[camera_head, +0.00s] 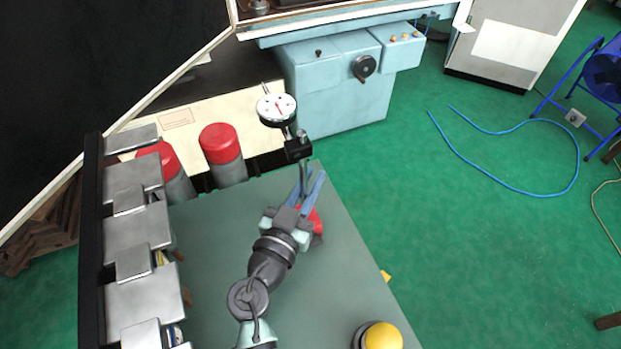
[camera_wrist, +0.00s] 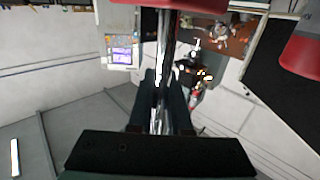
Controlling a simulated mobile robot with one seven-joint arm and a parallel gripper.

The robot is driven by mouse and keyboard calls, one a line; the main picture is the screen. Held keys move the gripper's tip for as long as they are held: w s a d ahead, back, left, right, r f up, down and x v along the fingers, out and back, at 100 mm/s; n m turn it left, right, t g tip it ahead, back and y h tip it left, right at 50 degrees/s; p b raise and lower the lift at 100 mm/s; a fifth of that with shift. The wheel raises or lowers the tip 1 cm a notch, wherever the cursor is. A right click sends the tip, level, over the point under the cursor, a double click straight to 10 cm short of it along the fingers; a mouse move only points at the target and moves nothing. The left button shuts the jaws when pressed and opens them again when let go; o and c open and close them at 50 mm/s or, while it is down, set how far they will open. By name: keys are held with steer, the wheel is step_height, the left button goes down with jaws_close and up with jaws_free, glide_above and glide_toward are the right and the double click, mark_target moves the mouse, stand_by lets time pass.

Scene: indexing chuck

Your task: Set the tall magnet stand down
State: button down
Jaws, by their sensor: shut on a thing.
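The tall magnet stand has a chrome post (camera_head: 304,174), a black clamp (camera_head: 298,148) and a round white dial gauge (camera_head: 277,109) at its top. My gripper (camera_head: 311,180) is shut on the post below the clamp, with its blue fingers on either side. A red block (camera_head: 316,218), seemingly the stand's base, shows beside the gripper and is partly hidden by it. I cannot tell whether it touches the green-grey top (camera_head: 225,240). In the wrist view the post (camera_wrist: 166,50) runs between the dark fingers.
Two red-capped grey cylinders (camera_head: 221,143) stand at the top's far left. Stepped metal blocks (camera_head: 135,240) line the left side. A yellow dome button (camera_head: 382,337) is at the near right edge. The middle of the top is clear. A pale blue machine (camera_head: 335,95) stands beyond.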

mark_target(302, 199)
steer(key=c, duration=1.3)
jaws_free()
steer(key=shift+f, duration=0.1)
steer(key=o, duration=0.5)
steer(key=shift+c, duration=0.2)
steer(key=shift+r, duration=0.2)
steer(key=b+v, duration=0.1)
steer(key=v, duration=0.5)
steer(key=shift+s+f, duration=0.1)
steer(key=shift+s+a, duration=0.3)
steer(key=shift+s, duration=0.35)
